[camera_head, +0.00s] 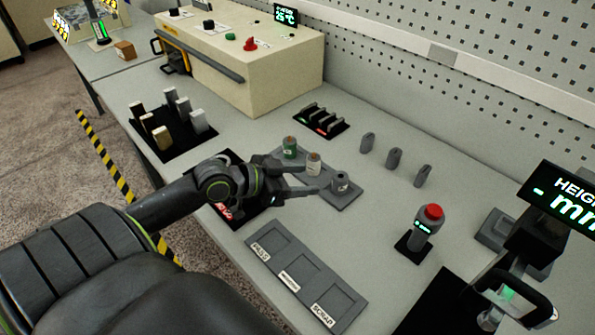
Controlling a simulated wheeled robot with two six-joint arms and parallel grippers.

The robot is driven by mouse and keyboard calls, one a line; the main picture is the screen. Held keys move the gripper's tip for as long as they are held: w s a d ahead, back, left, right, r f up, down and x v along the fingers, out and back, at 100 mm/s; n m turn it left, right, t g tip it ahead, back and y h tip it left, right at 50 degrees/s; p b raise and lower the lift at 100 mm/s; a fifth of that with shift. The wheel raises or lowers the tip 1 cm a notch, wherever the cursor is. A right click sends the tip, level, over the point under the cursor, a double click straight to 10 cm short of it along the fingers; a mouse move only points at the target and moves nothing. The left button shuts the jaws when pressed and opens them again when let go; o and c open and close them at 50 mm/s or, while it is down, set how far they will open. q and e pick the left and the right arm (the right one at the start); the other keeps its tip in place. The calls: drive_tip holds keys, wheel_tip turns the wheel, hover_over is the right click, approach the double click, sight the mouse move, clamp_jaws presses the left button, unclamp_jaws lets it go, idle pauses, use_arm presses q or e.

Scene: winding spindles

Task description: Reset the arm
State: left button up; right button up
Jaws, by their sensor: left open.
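My left arm comes in from the lower left over the bench. Its gripper (316,178) is open, its two fingers spread and pointing right, with nothing seen between them. The fingers are close beside a grey holder plate (350,198) with three small spindles in a row: a green-wound one (290,148), a pale one with a tan top (314,164) and a grey one (340,182). The fingers overlap part of the plate in the picture, so I cannot tell whether they touch it. A black device with red digits (224,211) is partly hidden under the wrist. My right gripper is not in view.
A three-slot labelled tray (303,279) lies in front. A red-topped post (427,225) and a height gauge display (566,200) stand at right. Several blocks stand on a black mat (178,151). Three grey pegs (394,158) and a beige machine (262,92) are behind.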

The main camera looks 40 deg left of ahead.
use_arm(q)
drive_tip(key=shift+s+r, duration=0.15)
drive_tip(key=shift+s, duration=0.1)
drive_tip(key=shift+a, duration=0.1)
idle(0.4)
